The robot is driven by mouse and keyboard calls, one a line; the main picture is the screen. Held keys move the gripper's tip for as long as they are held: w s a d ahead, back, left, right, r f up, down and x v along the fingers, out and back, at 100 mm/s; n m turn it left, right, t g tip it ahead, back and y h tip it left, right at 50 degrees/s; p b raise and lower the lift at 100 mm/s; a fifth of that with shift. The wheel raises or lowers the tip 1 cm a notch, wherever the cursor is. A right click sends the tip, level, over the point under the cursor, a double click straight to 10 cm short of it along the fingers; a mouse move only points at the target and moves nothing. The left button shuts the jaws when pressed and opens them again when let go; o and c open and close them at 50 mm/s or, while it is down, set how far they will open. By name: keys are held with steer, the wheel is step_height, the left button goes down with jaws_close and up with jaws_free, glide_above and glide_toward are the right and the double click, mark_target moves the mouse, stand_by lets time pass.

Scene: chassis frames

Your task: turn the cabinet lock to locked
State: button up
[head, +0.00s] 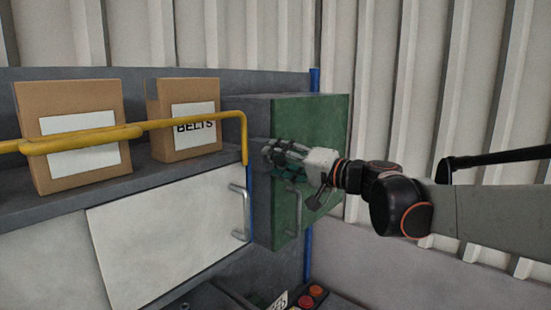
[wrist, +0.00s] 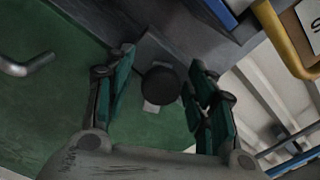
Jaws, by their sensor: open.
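The green cabinet (head: 310,120) hangs at the right end of the shelf unit, its green door facing right. In the wrist view, a dark round knob, apparently the lock (wrist: 160,84), sits over a small pale plate (wrist: 151,108) near the door's edge. My gripper (head: 271,153) is at the door's near edge, above the door handle (head: 298,210), and hides the lock in the head view. In the wrist view my gripper (wrist: 162,62) is open, with one green-padded finger on each side of the knob. Contact with the knob cannot be told.
A yellow rail (head: 190,122) runs in front of two cardboard boxes on the shelf and bends down beside the cabinet. A white panel (head: 165,240) with a metal handle (head: 240,212) is below. Red buttons (head: 311,296) show at the bottom.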

steer(key=shift+s+d+r, duration=0.1)
steer(key=shift+s+d, duration=0.05)
steer(key=shift+d, duration=0.05)
steer(key=shift+a, duration=0.1)
steer(key=c, duration=1.1)
steer(key=shift+m, duration=0.3)
steer(key=shift+m+b, duration=0.65)
steer(key=shift+m, duration=0.25)
steer(key=shift+m+b, duration=0.65)
steer(key=shift+m, duration=1.05)
steer(key=o, duration=1.1)
